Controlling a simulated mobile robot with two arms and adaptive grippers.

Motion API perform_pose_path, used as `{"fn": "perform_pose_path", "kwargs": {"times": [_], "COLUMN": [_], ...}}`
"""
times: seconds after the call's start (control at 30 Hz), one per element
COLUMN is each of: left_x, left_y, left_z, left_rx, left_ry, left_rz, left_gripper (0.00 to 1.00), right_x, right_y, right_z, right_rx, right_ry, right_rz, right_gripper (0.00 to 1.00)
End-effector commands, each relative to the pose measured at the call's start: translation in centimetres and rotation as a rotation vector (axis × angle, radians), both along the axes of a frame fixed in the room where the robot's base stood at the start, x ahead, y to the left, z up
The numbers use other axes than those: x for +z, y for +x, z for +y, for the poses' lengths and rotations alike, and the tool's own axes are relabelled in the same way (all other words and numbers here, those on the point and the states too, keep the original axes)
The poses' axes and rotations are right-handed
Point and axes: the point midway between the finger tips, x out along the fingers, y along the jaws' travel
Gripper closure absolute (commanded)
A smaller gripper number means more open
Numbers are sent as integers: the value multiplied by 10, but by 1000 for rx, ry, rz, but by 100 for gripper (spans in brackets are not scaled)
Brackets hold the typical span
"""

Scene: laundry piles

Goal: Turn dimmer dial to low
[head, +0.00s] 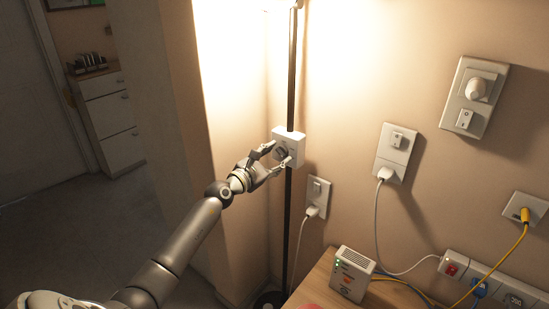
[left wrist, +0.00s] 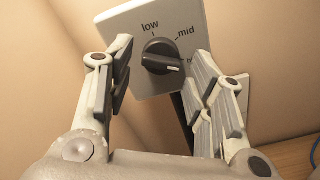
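The dimmer box (head: 288,148) is a white box on a black lamp pole, with a dark dial facing my left gripper. In the left wrist view the black dial (left wrist: 163,62) sits on the white plate, with "low" at upper left, "mid" at upper right and a third label partly hidden by a finger. The dial's white mark points right, towards the third label. My left gripper (head: 277,155) is open in front of the box. In the left wrist view its fingers (left wrist: 160,58) are on either side of the dial, with gaps showing. My right gripper is not in view.
A wooden table (head: 318,284) at lower right bears a white device (head: 352,274) and cables. Wall sockets and a dial switch plate (head: 474,96) are on the right wall. A drawer cabinet (head: 112,120) stands at the back left. The floor at left is clear.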

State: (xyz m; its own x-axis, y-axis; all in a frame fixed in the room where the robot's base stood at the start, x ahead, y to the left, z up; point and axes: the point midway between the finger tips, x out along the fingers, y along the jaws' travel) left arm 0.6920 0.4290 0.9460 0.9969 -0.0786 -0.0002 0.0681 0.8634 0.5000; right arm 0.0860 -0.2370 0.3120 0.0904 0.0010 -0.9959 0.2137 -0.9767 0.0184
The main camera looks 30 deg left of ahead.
Motion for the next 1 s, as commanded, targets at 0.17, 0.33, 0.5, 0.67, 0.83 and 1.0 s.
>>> {"fn": "perform_pose_path", "kwargs": {"times": [0.17,0.33,0.5,0.67,0.83,1.0], "left_x": [0,0,0,1,2,1], "left_y": [0,0,0,0,-1,-1], "left_z": [0,0,0,0,-1,-1], "left_rx": [0,0,0,0,1,1], "left_ry": [0,-1,-20,-79,-193,-346], "left_rz": [0,0,3,8,17,30], "left_gripper": [79,92,92,92,92,92], "right_x": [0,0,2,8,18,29], "right_y": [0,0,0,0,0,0], "right_z": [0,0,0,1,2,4], "right_rx": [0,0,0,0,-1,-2], "right_ry": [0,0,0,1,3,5], "right_rz": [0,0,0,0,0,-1], "right_gripper": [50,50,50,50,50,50]}}
